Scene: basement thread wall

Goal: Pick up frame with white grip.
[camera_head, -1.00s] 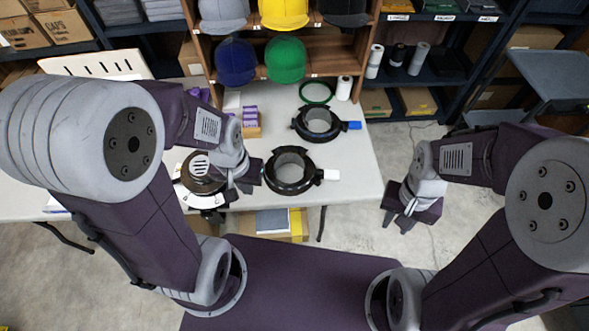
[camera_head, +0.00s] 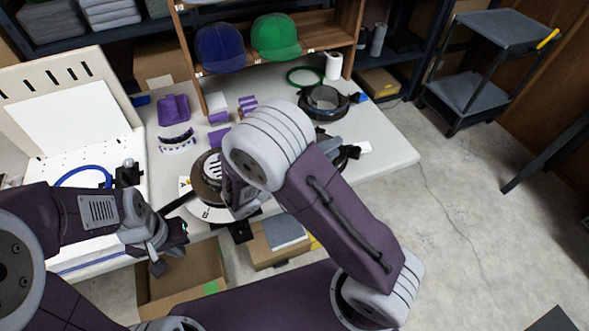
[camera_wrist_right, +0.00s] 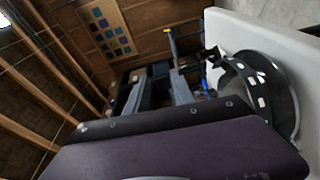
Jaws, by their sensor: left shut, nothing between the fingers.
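The frame with white grip is a black ring, mostly hidden behind my right arm in the head view. Its white grip (camera_head: 363,147) and a bit of black rim show at the table's right front. My right arm's elbow covers the table middle; its wrist shows below, left of the frame, and its fingertips are hidden. The right wrist view shows a black ring (camera_wrist_right: 283,97) on the white table, beside the purple gripper body; I cannot tell which frame it is. My left gripper (camera_head: 172,250) is shut and empty at the table's left front, well away from the frame.
A similar black ring (camera_head: 324,102) with a blue grip lies behind. A round machine (camera_head: 206,182) stands left of my right wrist. Purple parts (camera_head: 173,109), a green ring (camera_head: 305,77) and a white spool (camera_head: 333,66) are on the table.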

